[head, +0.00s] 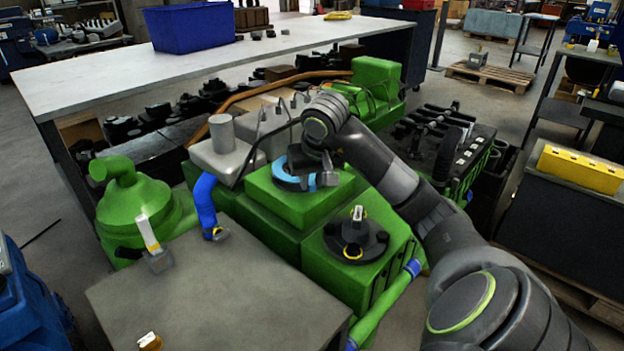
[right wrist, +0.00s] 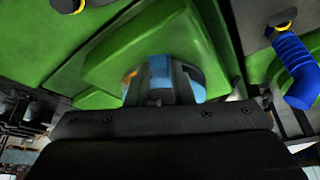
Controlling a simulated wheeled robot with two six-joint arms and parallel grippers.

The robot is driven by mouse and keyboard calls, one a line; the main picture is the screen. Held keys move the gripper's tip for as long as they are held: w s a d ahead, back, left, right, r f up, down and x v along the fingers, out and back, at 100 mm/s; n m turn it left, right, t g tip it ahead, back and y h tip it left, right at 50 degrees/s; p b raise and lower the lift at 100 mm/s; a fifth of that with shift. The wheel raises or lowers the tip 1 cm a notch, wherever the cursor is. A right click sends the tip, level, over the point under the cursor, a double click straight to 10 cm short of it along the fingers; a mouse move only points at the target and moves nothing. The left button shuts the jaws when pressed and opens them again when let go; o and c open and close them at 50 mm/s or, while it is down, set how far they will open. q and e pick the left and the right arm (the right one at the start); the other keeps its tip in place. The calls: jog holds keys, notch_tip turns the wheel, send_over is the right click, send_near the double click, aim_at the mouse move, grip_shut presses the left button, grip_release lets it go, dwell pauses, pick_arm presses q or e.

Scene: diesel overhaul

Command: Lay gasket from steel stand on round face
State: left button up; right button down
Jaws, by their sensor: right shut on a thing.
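A blue ring-shaped gasket (head: 287,181) is at the top of a raised green block (head: 318,205) in the head view. My right gripper (head: 318,176) reaches down over it from the right and is shut on it. In the right wrist view the blue gasket (right wrist: 160,68) shows between the fingers (right wrist: 160,92), with a pale round surface behind it. The gripper hides much of the round face, so I cannot tell whether the gasket touches it. A small steel stand (head: 158,261) with a pale upright piece is on the grey table. My left gripper is not in view.
A black round flange (head: 354,240) with a white-topped yellow ring sits on the green engine to the front right. A blue hose (head: 205,203) and a grey cylinder (head: 222,134) stand to the left. The grey table top (head: 215,290) has free room.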

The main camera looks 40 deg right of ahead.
jog(key=shift+f+b, duration=0.95)
jog(key=shift+b, duration=0.05)
dwell(0.4)
jog(key=shift+s, duration=0.1)
dwell(0.4)
jog(key=c, duration=1.2)
grip_release()
jog(key=shift+p+v, duration=8.7)
jog(key=shift+p, duration=0.05)
